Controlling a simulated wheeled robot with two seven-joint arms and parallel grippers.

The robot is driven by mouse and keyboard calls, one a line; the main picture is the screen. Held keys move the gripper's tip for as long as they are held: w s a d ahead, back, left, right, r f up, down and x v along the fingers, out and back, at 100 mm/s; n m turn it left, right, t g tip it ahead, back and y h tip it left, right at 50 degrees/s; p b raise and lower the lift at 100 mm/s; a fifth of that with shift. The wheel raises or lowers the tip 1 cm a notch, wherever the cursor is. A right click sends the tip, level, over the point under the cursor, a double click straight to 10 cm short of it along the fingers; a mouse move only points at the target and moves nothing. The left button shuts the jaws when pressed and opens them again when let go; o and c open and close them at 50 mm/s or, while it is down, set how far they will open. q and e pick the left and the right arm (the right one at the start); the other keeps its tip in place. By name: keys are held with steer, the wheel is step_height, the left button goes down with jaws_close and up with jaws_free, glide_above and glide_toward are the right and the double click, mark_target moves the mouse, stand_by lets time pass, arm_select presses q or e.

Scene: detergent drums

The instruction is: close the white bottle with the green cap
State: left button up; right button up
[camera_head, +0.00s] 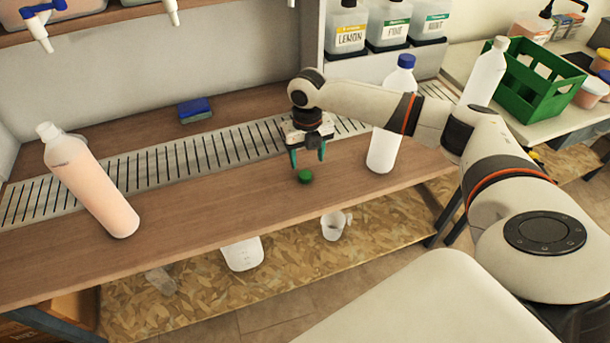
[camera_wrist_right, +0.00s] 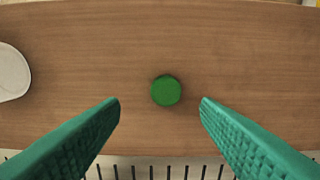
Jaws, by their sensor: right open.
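The green cap (camera_head: 305,176) lies on the wooden shelf, and in the right wrist view (camera_wrist_right: 166,90) it sits between and just beyond the fingertips. My right gripper (camera_head: 308,156) is open and empty above the cap; its teal fingers also frame the right wrist view (camera_wrist_right: 160,104). A white bottle with a blue cap (camera_head: 384,148) stands to the right of the gripper, partly behind my right arm. A white bottle with a white top (camera_head: 485,76) stands further right. A bottle with pale pink contents (camera_head: 92,188) and a white top stands at the left. My left gripper is out of view.
A slotted metal grate (camera_head: 150,172) runs along the shelf behind the cap. A blue sponge (camera_head: 195,109) lies at the back. A green crate (camera_head: 538,85) stands on the right-hand table. Clear cups (camera_head: 334,226) sit on a lower board. The shelf between the pink bottle and cap is clear.

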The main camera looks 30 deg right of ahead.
mark_target(305, 174)
steer(key=f, duration=0.5)
steer(key=shift+a+f, duration=0.1)
steer(key=shift+a, duration=0.25)
steer(key=c, duration=1.1)
steer(key=shift+c, duration=0.2)
step_height(305, 174, up, 10)
